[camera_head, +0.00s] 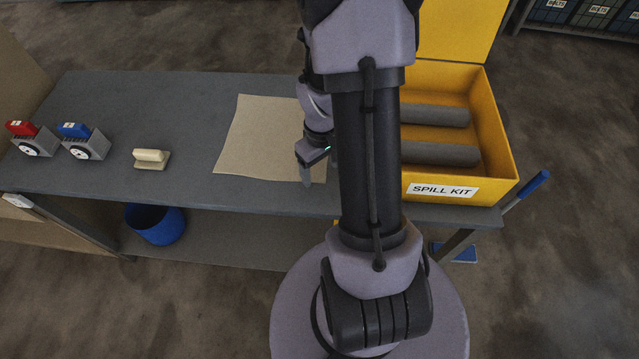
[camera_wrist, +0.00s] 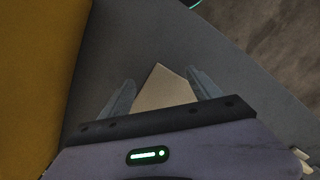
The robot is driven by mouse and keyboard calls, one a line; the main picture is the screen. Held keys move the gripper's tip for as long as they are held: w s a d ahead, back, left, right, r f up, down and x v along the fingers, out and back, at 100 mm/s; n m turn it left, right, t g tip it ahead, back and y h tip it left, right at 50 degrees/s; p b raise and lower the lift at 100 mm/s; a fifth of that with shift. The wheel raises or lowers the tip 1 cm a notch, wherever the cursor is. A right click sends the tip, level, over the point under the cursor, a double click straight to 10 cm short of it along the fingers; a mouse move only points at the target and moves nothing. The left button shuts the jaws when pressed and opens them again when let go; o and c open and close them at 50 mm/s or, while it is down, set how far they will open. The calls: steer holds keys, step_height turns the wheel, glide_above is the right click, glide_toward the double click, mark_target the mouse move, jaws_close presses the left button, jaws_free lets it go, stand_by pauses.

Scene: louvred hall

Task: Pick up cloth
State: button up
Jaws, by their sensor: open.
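The cloth (camera_head: 258,135) is a flat beige sheet lying on the grey table (camera_head: 200,100), left of my arm in the head view. My arm hides its right part. My gripper (camera_head: 315,180) is at the cloth's right front edge. In the wrist view a pale corner of the cloth (camera_wrist: 163,88) shows between the two fingers of my gripper (camera_wrist: 160,85). The fingers are apart and nothing is held. I cannot tell whether they touch the cloth.
A yellow open box labelled SPILL KIT (camera_head: 480,165) stands right of my arm, with grey rolls inside; its wall fills the wrist view's left (camera_wrist: 35,60). A cream brush-like block (camera_head: 151,158), a blue-topped device (camera_head: 84,142) and a red-topped device (camera_head: 33,139) stand left. A blue bucket (camera_head: 156,225) is below.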

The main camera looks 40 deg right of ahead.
steer(key=shift+f, duration=0.85)
steer(key=shift+r, duration=0.1)
jaws_close()
step_height(320, 180, up, 48)
steer(key=p, duration=3.8)
